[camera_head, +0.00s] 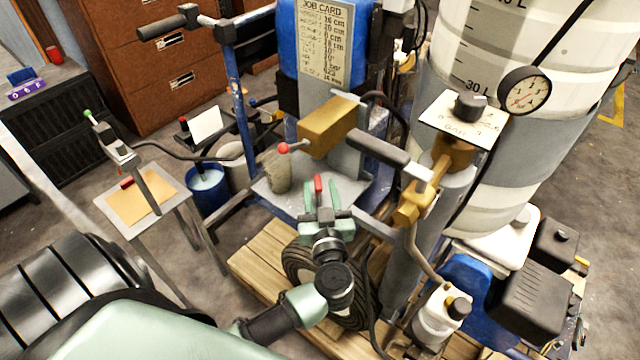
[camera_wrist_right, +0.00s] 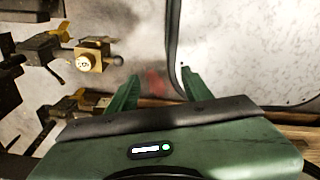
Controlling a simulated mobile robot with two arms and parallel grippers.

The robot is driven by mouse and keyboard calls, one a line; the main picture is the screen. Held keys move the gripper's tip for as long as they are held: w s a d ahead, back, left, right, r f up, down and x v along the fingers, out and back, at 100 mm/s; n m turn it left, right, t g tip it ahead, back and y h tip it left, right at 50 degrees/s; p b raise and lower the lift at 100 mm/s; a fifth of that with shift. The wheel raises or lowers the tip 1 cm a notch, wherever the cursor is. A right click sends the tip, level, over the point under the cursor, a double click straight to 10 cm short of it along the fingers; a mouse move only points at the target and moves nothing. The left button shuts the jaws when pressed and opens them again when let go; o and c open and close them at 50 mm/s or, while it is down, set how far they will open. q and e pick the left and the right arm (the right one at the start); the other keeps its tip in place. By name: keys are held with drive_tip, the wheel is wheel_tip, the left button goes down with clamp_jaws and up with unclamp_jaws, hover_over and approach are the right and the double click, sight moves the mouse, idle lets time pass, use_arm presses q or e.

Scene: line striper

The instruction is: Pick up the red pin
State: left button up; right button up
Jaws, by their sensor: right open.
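A red pin (camera_head: 318,184) stands upright on the grey plate of the machine in the head view. A second small red piece (camera_head: 127,182) lies on the small stand at the left. In the right wrist view my right gripper (camera_wrist_right: 157,82) is open, with dark green fingers. A blurred red patch (camera_wrist_right: 157,80) shows between its fingertips; I cannot tell what it is.
A large white tank (camera_head: 500,150) stands right. Brass fittings (camera_wrist_right: 88,60) are left in the wrist view.

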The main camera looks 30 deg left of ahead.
sight(317, 176)
use_arm(q)
drive_tip(key=x, duration=0.4)
drive_tip(key=shift+s+a, duration=0.1)
drive_tip(key=shift+w+a+f, duration=0.1)
drive_tip(key=shift+w+a, duration=0.15)
drive_tip(key=shift+w, duration=0.05)
drive_tip(key=shift+w+a, duration=0.1)
clamp_jaws()
use_arm(e)
drive_tip(key=shift+w+r, duration=0.3)
drive_tip(key=shift+w, duration=0.05)
use_arm(q)
drive_tip(key=shift+p, duration=0.3)
use_arm(e)
drive_tip(key=shift+s, duration=0.15)
